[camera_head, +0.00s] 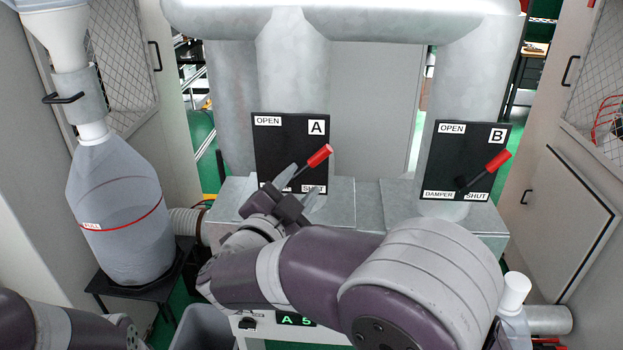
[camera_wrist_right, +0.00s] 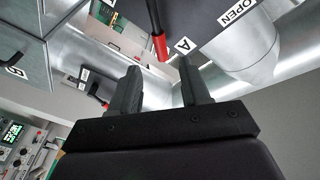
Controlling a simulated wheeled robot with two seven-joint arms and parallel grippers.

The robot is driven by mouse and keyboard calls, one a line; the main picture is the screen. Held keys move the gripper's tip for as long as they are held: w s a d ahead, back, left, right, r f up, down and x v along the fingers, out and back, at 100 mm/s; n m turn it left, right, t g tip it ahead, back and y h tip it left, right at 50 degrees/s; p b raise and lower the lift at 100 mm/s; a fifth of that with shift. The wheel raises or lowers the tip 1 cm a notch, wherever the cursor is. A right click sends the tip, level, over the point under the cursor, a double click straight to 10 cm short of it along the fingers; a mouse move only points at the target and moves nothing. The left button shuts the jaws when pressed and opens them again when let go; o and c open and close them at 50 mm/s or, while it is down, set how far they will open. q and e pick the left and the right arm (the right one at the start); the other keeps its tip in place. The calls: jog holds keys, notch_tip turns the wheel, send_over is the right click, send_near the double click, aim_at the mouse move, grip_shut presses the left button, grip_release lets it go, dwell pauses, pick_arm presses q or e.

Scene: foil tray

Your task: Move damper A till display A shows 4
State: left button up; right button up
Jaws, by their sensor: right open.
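Damper A's plate (camera_head: 290,130) is black, with an OPEN label at its top left and a partly hidden SHUT label at its bottom right. Its lever has a red grip (camera_head: 320,155) tilted up and to the right; its pivot is hidden behind my gripper. My right gripper (camera_head: 303,181) is open, close in front of the lever. In the wrist view the red grip (camera_wrist_right: 160,46) shows beyond the gap between the fingertips (camera_wrist_right: 160,72), not clasped. Display A (camera_head: 296,319) reads "A 5" in green, partly covered by my right arm. My left gripper is out of view.
Damper B's plate (camera_head: 463,160) stands to the right, its red-gripped lever (camera_head: 497,161) tilted up right. Grey ducts (camera_head: 295,60) rise behind the plates. A collection bag (camera_head: 120,220) hangs at left; a cabinet (camera_head: 570,220) stands at right.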

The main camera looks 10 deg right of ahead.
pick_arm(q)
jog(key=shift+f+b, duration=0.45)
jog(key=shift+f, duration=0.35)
pick_arm(e)
jog(key=v, duration=0.4)
jog(key=shift+s+a, duration=0.1)
jog(key=w+a+f+n+y, duration=0.2)
jog(key=a+f+n+y, duration=0.6)
jog(key=a+n+y, duration=0.3)
jog(key=s+f+n+g+y, duration=0.3)
jog(key=f+g+y, duration=0.15)
jog(key=f, duration=0.25)
jog(key=s+d+f+g+h, duration=0.1)
jog(key=s+d+f+g, duration=0.2)
jog(key=s+d, duration=0.2)
jog(key=s+d+f+n+g+h, duration=0.1)
jog(key=s+d+f+g+h, duration=0.1)
jog(key=d, duration=0.8)
jog(key=s+d+f+g+h, duration=0.2)
jog(key=s+d+f+g, duration=0.2)
jog(key=s+d, duration=0.3)
jog(key=shift+s+d+f+n, duration=0.4)
jog(key=shift+d+f, duration=0.15)
jog(key=shift+f, duration=0.2)
